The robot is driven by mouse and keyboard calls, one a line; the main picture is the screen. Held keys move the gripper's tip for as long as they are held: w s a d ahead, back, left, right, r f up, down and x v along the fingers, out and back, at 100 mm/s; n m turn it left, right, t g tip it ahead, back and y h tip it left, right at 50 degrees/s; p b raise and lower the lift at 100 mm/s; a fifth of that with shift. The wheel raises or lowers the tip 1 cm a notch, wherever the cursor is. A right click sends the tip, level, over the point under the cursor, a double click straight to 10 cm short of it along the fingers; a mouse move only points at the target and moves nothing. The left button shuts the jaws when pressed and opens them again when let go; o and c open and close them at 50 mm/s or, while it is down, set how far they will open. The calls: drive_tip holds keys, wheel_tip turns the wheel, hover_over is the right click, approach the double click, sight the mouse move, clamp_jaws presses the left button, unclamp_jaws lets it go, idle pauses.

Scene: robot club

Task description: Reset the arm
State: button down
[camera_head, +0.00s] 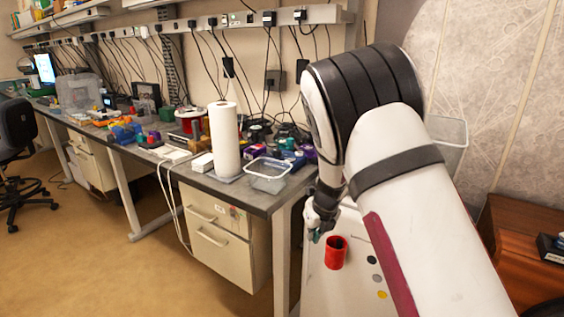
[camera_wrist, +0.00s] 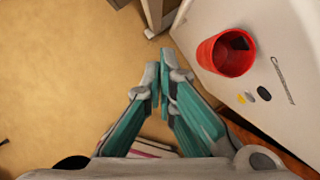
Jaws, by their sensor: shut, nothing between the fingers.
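My gripper (camera_wrist: 161,88) has its two teal-padded fingers together with nothing between them in the wrist view. In the head view the gripper (camera_head: 314,236) is small and partly dark, at the end of my folded white and black arm. A red cup (camera_wrist: 227,54) stands on a white surface (camera_wrist: 290,70), to the right of the fingertips and apart from them. A dark item shows inside the cup. The red cup also shows in the head view (camera_head: 335,252), just below and right of the gripper.
A long workbench (camera_head: 262,196) cluttered with tools, a paper roll (camera_head: 224,138) and a clear tub (camera_head: 268,174) stands left of my arm. A wooden cabinet (camera_head: 515,240) is at the right. An office chair (camera_head: 18,140) is at far left. The floor (camera_head: 110,260) before the bench is clear.

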drive_tip(key=s+d+r+n+y+p, duration=0.2)
drive_tip(key=s+r+n+p, duration=0.1)
drive_tip(key=s+r+n, duration=1.75)
drive_tip(key=s+d+r+n+h+p, duration=0.1)
drive_tip(key=s+d+r+n, duration=0.1)
drive_tip(key=s, duration=0.6)
drive_tip(key=s+d+r+n+h+p, duration=0.1)
drive_tip(key=s+r+n, duration=0.3)
drive_tip(key=s, duration=0.4)
drive_tip(key=s+d+r+n+h+p, duration=0.1)
drive_tip(key=s+d+r+n, duration=0.2)
drive_tip(key=s+n, duration=0.2)
drive_tip(key=s, duration=0.3)
drive_tip(key=shift+s+n, duration=0.15)
drive_tip(key=shift+n, duration=0.2)
drive_tip(key=shift+r, duration=0.1)
